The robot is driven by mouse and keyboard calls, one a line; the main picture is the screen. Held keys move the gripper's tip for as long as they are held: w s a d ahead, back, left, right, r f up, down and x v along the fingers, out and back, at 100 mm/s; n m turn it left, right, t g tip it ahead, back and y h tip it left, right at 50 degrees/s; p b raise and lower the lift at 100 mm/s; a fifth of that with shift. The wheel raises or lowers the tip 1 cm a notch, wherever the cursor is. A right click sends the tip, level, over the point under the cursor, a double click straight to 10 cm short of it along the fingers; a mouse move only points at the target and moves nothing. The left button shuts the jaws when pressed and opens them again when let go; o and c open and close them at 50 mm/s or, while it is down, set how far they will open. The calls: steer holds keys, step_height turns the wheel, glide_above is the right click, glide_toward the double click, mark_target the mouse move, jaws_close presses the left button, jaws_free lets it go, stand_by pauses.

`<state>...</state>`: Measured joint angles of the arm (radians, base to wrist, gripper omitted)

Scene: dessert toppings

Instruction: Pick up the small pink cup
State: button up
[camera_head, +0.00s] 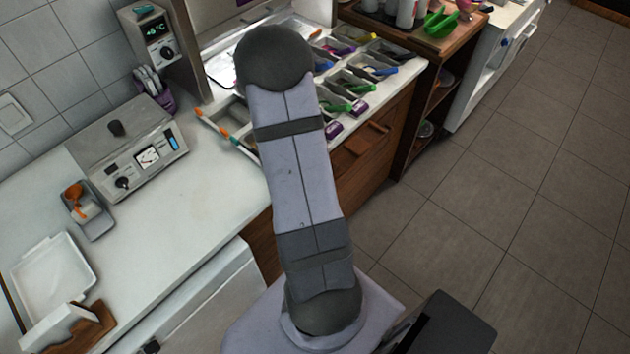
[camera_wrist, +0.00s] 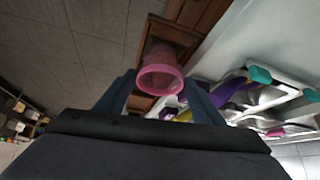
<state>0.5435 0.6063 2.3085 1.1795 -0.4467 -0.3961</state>
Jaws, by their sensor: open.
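My gripper is open. In the head view my arm hides the gripper, and I cannot make out this cup there with certainty.
Topping trays (camera_head: 350,82) with coloured scoops line the counter behind my arm. A grey appliance (camera_head: 128,150) and a small container with an orange scoop (camera_head: 88,210) stand at left. A wooden cart (camera_head: 440,50) holds cups and a green bowl (camera_head: 440,22). The floor at right is clear.

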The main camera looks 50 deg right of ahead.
steer(key=shift+d+f, duration=0.1)
steer(key=shift+f, duration=0.05)
steer(key=c, duration=0.8)
steer(key=shift+o, duration=0.2)
step_height(320, 180, up, 10)
steer(key=p, duration=0.5)
steer(key=w+a+r+n+t+y, duration=0.2)
steer(key=w+a+n+t, duration=0.2)
steer(key=w+a+n, duration=0.5)
steer(key=shift+w+a+r+y, duration=0.3)
steer(key=shift+w+a+y, duration=0.1)
steer(key=shift+a, duration=1.4)
